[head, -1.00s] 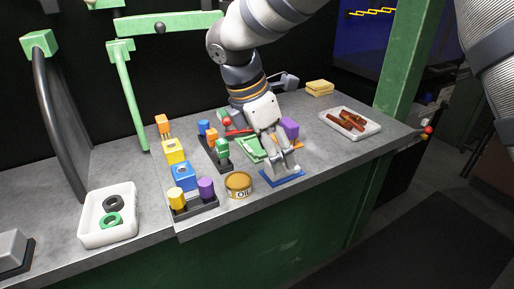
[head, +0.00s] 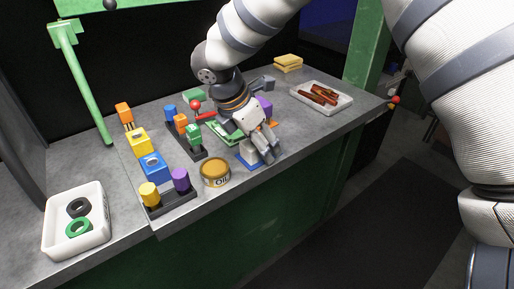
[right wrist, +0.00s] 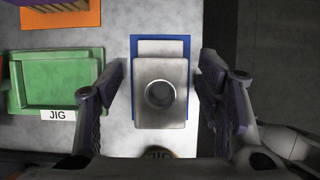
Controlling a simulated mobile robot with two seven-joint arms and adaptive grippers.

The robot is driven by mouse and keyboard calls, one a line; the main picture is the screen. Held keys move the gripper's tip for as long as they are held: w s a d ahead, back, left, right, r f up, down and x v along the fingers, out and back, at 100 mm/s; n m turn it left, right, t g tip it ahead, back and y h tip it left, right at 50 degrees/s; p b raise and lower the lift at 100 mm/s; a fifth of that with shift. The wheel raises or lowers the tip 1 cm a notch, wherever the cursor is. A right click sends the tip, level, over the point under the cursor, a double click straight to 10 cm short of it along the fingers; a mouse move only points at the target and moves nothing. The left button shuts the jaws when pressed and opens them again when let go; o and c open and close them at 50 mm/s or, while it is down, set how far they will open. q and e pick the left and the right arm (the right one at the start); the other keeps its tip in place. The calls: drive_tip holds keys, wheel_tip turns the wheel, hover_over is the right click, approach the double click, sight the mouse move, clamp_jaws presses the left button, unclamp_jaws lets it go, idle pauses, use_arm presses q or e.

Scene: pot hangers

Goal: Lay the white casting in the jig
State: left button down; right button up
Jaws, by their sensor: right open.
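The white casting, a pale block with a round hole, shows in the right wrist view (right wrist: 145,116) on a blue pad (right wrist: 187,48). In the head view, the casting (head: 249,151) and the blue pad (head: 247,162) are partly hidden by my right gripper (head: 268,156). That gripper is open; in its wrist view its fingers (right wrist: 160,98) stand on both sides of the casting, with gaps visible. The green jig (right wrist: 58,82), a shallow tray labelled JIG, lies to the left of the casting and looks empty. My left gripper is not in view.
A tan OIL can (head: 215,173) stands close to the blue pad. Racks of coloured blocks (head: 153,165) are to the left. A white tray with rings (head: 92,237) is at far left. A tray with brown pieces (head: 342,99) is at back right.

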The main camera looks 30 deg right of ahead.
clamp_jaws()
drive_tip(key=shift+r, duration=0.15)
